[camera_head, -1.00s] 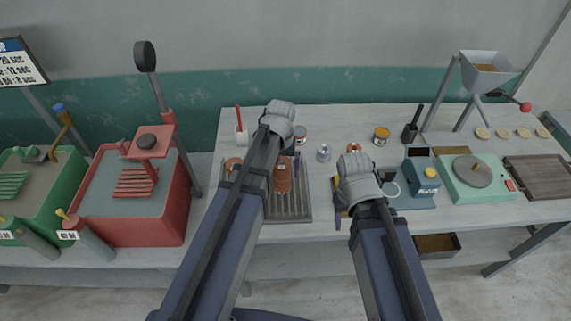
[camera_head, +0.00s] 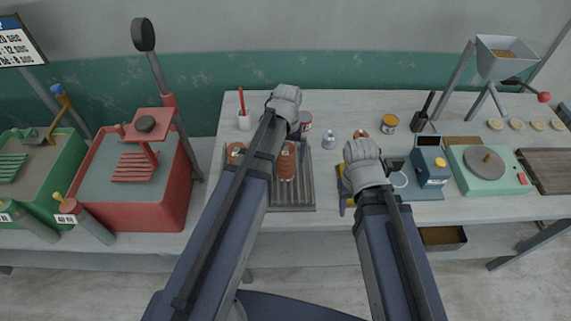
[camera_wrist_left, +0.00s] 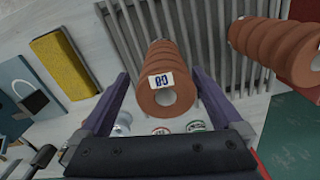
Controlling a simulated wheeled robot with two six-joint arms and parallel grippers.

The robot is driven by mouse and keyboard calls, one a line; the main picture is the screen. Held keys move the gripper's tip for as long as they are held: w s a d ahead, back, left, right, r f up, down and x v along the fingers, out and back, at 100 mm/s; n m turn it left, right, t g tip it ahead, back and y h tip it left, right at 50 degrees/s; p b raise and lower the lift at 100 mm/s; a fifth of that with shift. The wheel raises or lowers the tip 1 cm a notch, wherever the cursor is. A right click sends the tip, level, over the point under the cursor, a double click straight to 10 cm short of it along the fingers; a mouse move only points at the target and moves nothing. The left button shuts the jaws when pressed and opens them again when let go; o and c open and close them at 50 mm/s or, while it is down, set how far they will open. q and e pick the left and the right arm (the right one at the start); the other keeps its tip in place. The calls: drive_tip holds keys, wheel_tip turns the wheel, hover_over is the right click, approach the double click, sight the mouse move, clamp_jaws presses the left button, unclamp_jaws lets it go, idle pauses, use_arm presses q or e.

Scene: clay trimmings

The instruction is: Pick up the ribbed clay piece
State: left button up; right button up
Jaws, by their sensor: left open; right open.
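A ribbed brown clay piece (camera_head: 286,163) lies on the slatted grey rack (camera_head: 296,201), partly behind my left arm. In the left wrist view the same cylinder (camera_wrist_left: 166,62) shows a white label and a hole in its near end. It lies between the two spread purple fingers of my left gripper (camera_wrist_left: 161,78), which is open, with no clear grip on it. A second ribbed piece (camera_wrist_left: 273,46) lies beside it, outside the fingers; it also shows left of my arm (camera_head: 235,152). My right gripper (camera_head: 345,203) is open at the rack's right, its fingers mostly hidden.
A yellow block (camera_wrist_left: 64,61) lies to the right of the rack in the head view. Small cans and a metal bottle (camera_head: 330,138) stand behind the rack. A blue device (camera_head: 431,164) and a green scale (camera_head: 487,175) stand right; a red tub (camera_head: 127,205) stands left.

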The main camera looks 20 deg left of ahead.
use_arm(q)
drive_tip(key=shift+w+a+f+b, duration=0.1)
drive_tip(key=shift+a+f+b, duration=0.05)
drive_tip(key=shift+f+b, duration=1.2)
drive_tip(key=shift+a+f+b, duration=0.15)
drive_tip(key=shift+f+b, duration=1.1)
drive_tip(key=shift+f, duration=0.05)
drive_tip(key=shift+r, duration=0.15)
drive_tip(key=shift+c, duration=0.2)
clamp_jaws()
